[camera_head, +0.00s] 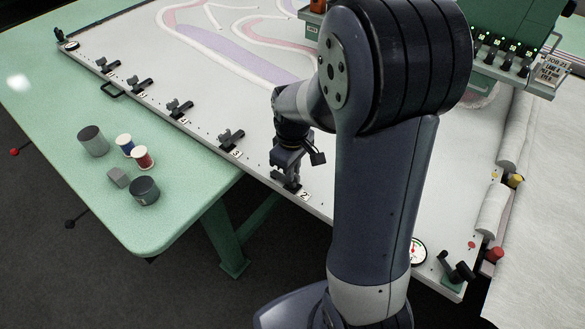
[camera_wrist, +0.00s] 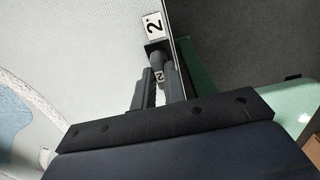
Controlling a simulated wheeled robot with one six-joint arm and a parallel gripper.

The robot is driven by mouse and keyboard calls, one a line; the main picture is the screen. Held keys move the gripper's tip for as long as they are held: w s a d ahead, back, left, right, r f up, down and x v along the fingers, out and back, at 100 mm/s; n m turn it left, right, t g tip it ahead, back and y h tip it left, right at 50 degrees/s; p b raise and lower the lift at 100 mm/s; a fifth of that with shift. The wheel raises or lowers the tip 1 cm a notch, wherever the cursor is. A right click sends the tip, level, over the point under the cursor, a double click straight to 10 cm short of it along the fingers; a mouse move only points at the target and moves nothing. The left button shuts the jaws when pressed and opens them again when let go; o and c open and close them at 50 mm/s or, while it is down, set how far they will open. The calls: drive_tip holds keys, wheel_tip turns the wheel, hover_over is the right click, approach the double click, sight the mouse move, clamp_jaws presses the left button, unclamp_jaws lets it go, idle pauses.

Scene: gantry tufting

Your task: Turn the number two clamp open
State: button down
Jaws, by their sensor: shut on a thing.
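The number two clamp (camera_head: 292,185) sits on the near edge of the white frame (camera_head: 215,158), beside a white label marked 2 (camera_head: 304,195). My gripper (camera_head: 287,172) reaches down onto it and covers most of it in the head view. In the wrist view, the fingers of my gripper (camera_wrist: 161,82) lie on either side of the dark clamp (camera_wrist: 157,48), shut on its handle. The label 2 (camera_wrist: 152,25) shows just past it. How far the handle is turned is hidden by the fingers.
Other clamps line the same edge, including one at label 3 (camera_head: 231,139). Spools and cans (camera_head: 143,158) stand on the green table (camera_head: 60,125) at left.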

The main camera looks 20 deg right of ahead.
drive_tip(key=c, duration=1.5)
unclamp_jaws()
drive_tip(key=shift+o, duration=0.2)
drive_tip(key=shift+r, duration=0.1)
wheel_tip(320, 180, up, 11)
drive_tip(key=shift+f, duration=0.2)
wheel_tip(320, 180, down, 11)
drive_tip(key=shift+r, duration=0.1)
